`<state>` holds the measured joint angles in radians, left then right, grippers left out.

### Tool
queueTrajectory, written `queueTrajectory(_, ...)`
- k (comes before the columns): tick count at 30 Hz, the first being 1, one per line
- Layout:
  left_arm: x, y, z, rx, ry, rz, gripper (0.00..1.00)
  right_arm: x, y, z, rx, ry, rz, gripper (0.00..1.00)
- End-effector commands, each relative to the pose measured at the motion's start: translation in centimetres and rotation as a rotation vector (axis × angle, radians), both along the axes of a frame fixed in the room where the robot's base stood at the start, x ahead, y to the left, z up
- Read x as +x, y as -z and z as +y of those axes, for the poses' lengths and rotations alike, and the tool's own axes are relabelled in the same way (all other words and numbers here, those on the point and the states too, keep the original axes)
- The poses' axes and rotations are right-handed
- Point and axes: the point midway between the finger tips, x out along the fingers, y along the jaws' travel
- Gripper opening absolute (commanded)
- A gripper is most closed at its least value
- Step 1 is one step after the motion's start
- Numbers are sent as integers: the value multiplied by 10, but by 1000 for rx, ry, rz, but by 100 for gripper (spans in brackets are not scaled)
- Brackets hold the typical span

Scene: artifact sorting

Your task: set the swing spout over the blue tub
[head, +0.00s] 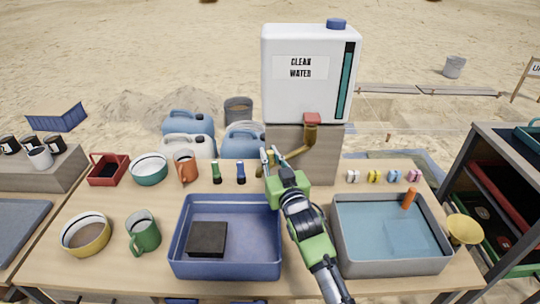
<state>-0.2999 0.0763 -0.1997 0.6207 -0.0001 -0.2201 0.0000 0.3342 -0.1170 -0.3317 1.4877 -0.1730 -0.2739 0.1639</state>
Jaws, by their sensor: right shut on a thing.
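The brass swing spout (298,153) hangs below the red-topped tap (312,120) of the white clean water tank (285,95) and points to the left and toward me. My right gripper (267,157) is shut on the spout's free end and partly hides it. The blue tub (188,267) stands on the table in front, with a dark block (207,239) inside. In the head view the spout's end shows behind the tub's back right corner. I cannot tell whether it is over the tub. My left gripper is out of view.
A grey tub (395,268) with water and an orange-handled tool (409,198) stands right of the blue tub. Mugs, bowls and small bottles (217,174) stand to the left. Jerrycans (189,124) stand behind. A grey block (325,160) supports the tank.

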Motion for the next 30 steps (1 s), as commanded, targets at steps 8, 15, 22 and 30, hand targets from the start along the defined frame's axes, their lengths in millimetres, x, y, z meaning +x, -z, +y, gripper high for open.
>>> queueTrajectory(8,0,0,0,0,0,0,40,0,1,1,0,-2,2,31)
queueTrajectory(15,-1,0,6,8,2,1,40,-1,0,0,1,0,1,31)
queueTrajectory(22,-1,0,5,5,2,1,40,-21,1,-7,0,0,1,31)
queueTrajectory(30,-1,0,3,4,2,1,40,-73,2,-22,-1,-1,3,31)
